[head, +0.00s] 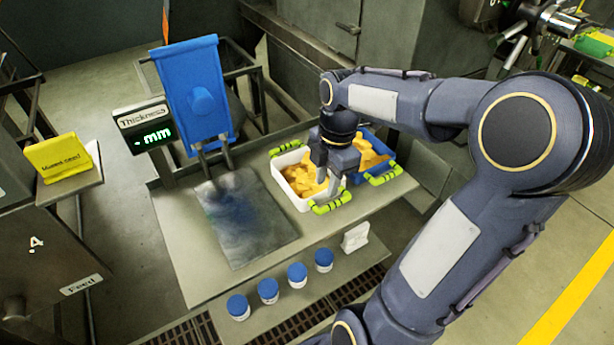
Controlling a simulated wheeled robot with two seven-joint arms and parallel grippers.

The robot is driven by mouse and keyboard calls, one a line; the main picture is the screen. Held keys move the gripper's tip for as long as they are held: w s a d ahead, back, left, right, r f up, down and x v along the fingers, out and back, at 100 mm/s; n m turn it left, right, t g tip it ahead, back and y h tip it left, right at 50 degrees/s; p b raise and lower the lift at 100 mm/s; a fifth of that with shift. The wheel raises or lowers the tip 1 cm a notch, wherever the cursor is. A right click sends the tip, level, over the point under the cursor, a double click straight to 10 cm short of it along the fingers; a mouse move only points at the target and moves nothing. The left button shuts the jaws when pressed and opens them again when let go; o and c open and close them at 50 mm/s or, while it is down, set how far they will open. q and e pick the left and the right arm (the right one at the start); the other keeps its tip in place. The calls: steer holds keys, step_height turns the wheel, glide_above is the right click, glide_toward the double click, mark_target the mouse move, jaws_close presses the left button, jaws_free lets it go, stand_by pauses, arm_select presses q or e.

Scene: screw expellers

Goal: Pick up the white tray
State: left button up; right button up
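The white tray (294,201) stands on the grey table, with orange-yellow pieces in it. It has yellow-green grips on its ends, one at the near end (332,203) and one at the far end (286,148). My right gripper (328,184) points down above the right side of the white tray, close to the near grip. Its two fingers show a gap between them with nothing visibly held. The gripper hides part of the tray and its contents. Whether the fingertips touch the grip is unclear. My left gripper is not in view.
A blue tray (401,160) with similar pieces and yellow-green grips stands right beside the white tray. A dark plate (246,220) lies left of it. Several blue-lidded jars (297,274) and a white block (355,237) stand on the lower front ledge. A thickness display (148,128) stands at the left.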

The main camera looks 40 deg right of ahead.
mark_target(325, 191)
steer(key=f, duration=0.3)
steer(key=shift+w, duration=0.2)
steer(key=shift+a+f, duration=0.1)
steer(key=shift+f, duration=0.4)
jaws_close()
